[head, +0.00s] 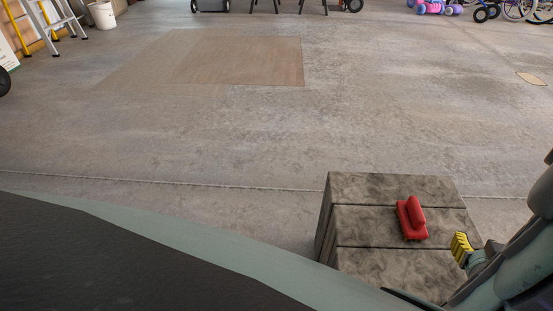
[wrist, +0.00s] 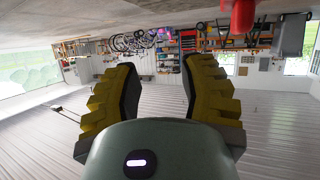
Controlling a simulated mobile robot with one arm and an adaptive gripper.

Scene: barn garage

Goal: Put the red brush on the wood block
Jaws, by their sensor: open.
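The red brush (head: 411,218) lies on top of a grey, weathered block of wooden planks (head: 375,190), right of its middle, in the head view. I cannot tell whether this planked block is the task's wood block; no other is clear. My gripper (head: 463,249) is at the block's right side, to the right of the brush and apart from it. In the wrist view my gripper (wrist: 161,80) has its two yellow-and-black fingers spread, with nothing between them. A red shape at the top of the wrist view (wrist: 241,14) may be the brush, partly cut off.
The concrete floor (head: 200,140) around the block is mostly clear, with a flat brown panel (head: 235,62) farther back. A ladder (head: 55,20) and white bucket (head: 102,14) stand far left. The wrist view shows shelves and bicycles upside down.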

